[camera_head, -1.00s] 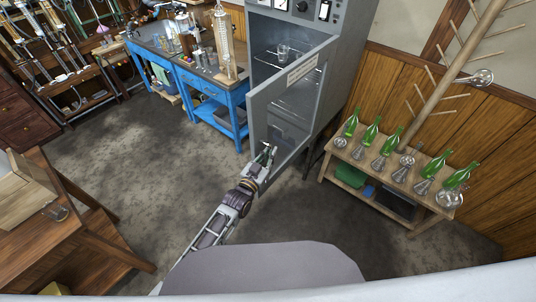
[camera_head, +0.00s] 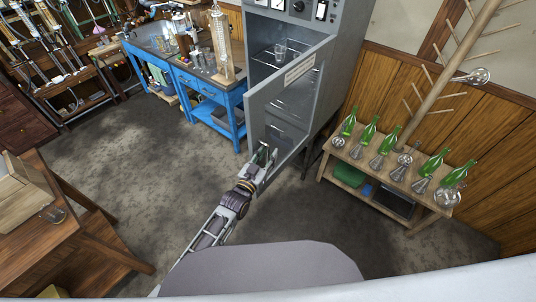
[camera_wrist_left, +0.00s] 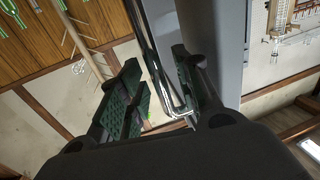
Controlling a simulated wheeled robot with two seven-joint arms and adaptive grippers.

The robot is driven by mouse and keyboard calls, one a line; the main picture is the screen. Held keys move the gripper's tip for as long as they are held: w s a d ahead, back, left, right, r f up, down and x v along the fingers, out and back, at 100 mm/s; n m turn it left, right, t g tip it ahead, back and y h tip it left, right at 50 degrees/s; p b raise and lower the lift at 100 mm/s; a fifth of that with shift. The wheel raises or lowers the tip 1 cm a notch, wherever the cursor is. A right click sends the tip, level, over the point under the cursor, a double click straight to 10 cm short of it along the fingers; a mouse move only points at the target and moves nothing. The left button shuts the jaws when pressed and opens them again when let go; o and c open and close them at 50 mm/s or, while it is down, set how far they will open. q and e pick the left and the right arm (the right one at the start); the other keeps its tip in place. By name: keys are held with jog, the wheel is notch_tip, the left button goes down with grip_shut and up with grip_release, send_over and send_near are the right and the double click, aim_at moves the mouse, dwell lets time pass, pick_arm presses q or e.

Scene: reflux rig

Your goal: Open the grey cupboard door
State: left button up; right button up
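The grey cupboard (camera_head: 337,88) stands at the back centre of the head view. Its door (camera_head: 272,105) is swung part way out, so the shelves inside show. My left gripper (camera_head: 264,154) is at the lower part of the door. In the left wrist view, the open fingers of my left gripper (camera_wrist_left: 158,88) stand on either side of a shiny metal bar handle (camera_wrist_left: 151,45). The grey door panel (camera_wrist_left: 205,35) is close beside the right-hand finger. I cannot tell whether either finger touches the bar. My right gripper is not in view.
A glass beaker (camera_head: 280,48) stands on a shelf inside the cupboard. A blue bench (camera_head: 212,98) is to the left, and a low wooden table (camera_head: 350,178) with green bottles is to the right. A wooden table (camera_head: 88,235) is at the near left. The floor between is clear.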

pick_arm(q)
jog(key=v, duration=1.1)
jog(key=shift+s+a, duration=0.25)
jog(key=shift+s, duration=0.05)
jog(key=shift+f, duration=0.15)
dwell(0.5)
jog(key=s+a+f+n+g+y, duration=0.1)
jog(key=s+a+f+g+y, duration=0.3)
jog(key=f, duration=0.8)
jog(key=s+a+f, duration=0.2)
jog(key=a+f, duration=0.3)
jog(key=f, duration=0.7)
jog(key=s+a+f+n+g+y, duration=0.1)
jog(key=s+a+f+g+y, duration=0.3)
jog(key=f, duration=0.8)
jog(key=s+a+f+g, duration=0.2)
jog(key=s+f, duration=0.4)
jog(key=s, duration=0.4)
jog(key=s+a+f+n+g, duration=0.1)
jog(key=s+a+f, duration=0.4)
jog(key=s, duration=0.5)
jog(key=s+a+f+g+y, duration=0.1)
jog(key=s+a+f+g, duration=0.2)
jog(key=s+f, duration=0.4)
jog(key=s+a, duration=0.1)
jog(key=s, duration=0.2)
jog(key=shift+f+n, duration=0.35)
jog(key=shift+n, duration=0.05)
jog(key=shift+w, duration=0.1)
